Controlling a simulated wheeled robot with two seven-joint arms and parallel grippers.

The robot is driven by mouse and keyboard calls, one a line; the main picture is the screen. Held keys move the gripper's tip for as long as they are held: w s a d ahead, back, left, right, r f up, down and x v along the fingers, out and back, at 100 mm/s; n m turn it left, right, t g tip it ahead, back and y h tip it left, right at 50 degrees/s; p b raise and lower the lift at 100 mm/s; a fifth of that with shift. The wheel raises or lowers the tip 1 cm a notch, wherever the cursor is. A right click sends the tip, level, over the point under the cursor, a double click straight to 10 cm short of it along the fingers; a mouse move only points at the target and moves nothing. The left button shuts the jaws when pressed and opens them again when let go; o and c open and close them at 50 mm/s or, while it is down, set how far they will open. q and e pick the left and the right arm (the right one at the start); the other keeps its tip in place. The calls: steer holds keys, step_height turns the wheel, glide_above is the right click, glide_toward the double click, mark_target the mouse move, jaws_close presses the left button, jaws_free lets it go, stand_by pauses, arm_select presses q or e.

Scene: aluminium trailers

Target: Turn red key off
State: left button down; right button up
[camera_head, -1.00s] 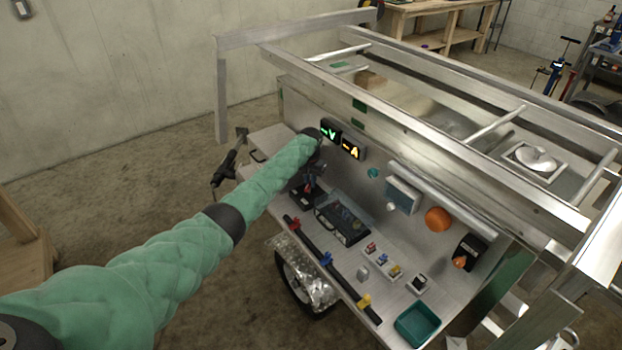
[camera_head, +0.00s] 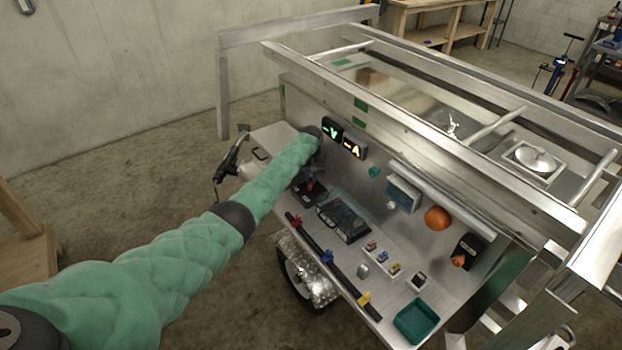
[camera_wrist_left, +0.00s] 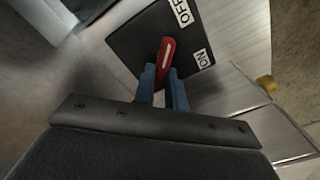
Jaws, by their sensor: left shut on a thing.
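The red key (camera_wrist_left: 167,52) sits on a black plate (camera_wrist_left: 150,38) with white OFF and ON labels, in the left wrist view. My left gripper (camera_wrist_left: 166,80) is shut on the key, with a blue finger on either side of it. The key's free end points up the picture, towards the side between the two labels; I cannot tell its exact setting. In the head view my left gripper (camera_head: 312,180) is dark and small below the green arm, over the black plate (camera_head: 303,195) at the panel's left end. My right gripper is out of view.
The trailer's shelf holds a black box (camera_head: 343,220), a bar with coloured clips (camera_head: 328,257), small switches (camera_head: 382,256) and a teal tray (camera_head: 416,320). On the upright panel are lit displays (camera_head: 353,148) and an orange knob (camera_head: 437,218). The floor left of the trailer is mostly clear.

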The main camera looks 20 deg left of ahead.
mark_target(311, 179)
arm_select(q)
steer(key=shift+w+r, duration=0.1)
steer(key=shift+r, duration=0.05)
steer(key=c, duration=1.4)
jaws_free()
steer(key=shift+c, duration=0.2)
